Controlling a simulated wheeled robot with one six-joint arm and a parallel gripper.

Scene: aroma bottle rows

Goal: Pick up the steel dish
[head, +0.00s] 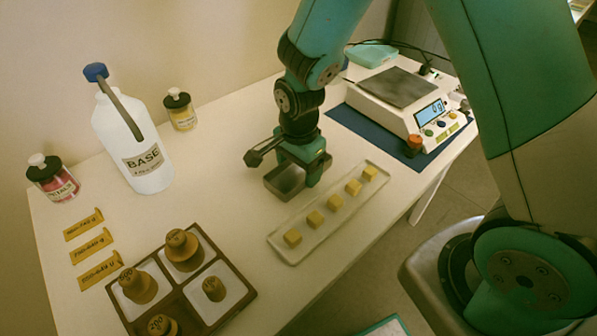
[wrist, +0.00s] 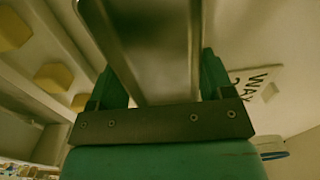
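The steel dish (head: 284,183) is a small grey metal tray, behind the left part of the wax tray in the head view. My gripper (head: 305,168) is at the dish, and part of the dish is hidden behind it. In the wrist view the dish (wrist: 155,45) fills the space between the two green fingers (wrist: 163,85), which lie close against its opposite sides. The gripper looks shut on the dish. I cannot tell whether the dish still touches the table.
A long tray (head: 272,240) with several yellow cubes lies just in front. A balance (head: 400,95) on a blue mat (head: 345,113) stands to the right. A BASE bottle (head: 140,160), a small black-capped jar (head: 181,108) and a box of brass weights (head: 240,290) are left.

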